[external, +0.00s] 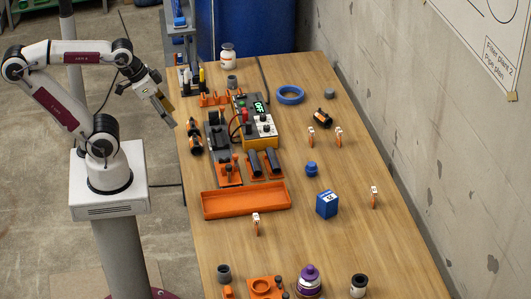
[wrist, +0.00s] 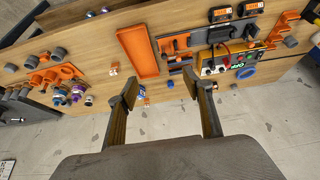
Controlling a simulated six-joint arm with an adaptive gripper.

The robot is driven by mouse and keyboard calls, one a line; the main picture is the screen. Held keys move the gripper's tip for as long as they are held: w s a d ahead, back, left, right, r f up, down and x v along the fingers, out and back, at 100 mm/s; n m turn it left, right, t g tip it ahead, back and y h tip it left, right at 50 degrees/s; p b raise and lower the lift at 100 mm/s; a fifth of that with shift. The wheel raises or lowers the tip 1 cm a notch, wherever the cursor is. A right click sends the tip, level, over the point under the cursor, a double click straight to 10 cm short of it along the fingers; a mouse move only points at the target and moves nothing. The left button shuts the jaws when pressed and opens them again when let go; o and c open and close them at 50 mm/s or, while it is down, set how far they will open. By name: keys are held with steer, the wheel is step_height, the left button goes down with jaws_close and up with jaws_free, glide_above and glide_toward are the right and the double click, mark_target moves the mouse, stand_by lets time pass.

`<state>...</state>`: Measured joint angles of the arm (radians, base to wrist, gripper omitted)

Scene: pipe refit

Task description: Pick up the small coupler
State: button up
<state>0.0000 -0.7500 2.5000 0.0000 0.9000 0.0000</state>
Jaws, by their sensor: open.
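My gripper (external: 163,107) is open and empty, held in the air left of the table's left edge in the external view. Its two spread fingers also show in the wrist view (wrist: 160,88), with nothing between them. Which piece is the small coupler I cannot tell. Short pipe-like pieces on the table include a dark grey one (external: 224,273) at the front, a grey one (external: 232,81) at the back, a small blue one (external: 311,169) and a black one with an orange band (external: 322,119). Two more black-and-orange pieces (external: 195,145) sit at the left edge. My gripper touches none of them.
An empty orange tray (external: 246,201) lies near the table's left edge. Behind it stand a fixture and a device (external: 259,125) with a display. A concrete wall rises at right.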

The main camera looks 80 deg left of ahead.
steer(key=shift+a, duration=0.1)
steer(key=n+g, duration=0.6)
steer(key=n, duration=1.2)
glide_above(196, 143)
step_height(196, 143, down, 20)
steer(key=shift+s+d+f, duration=0.15)
steer(key=shift+s+d, duration=0.05)
steer(key=shift+d, duration=0.25)
steer(key=shift+f, duration=0.1)
steer(key=shift+f, duration=1.2)
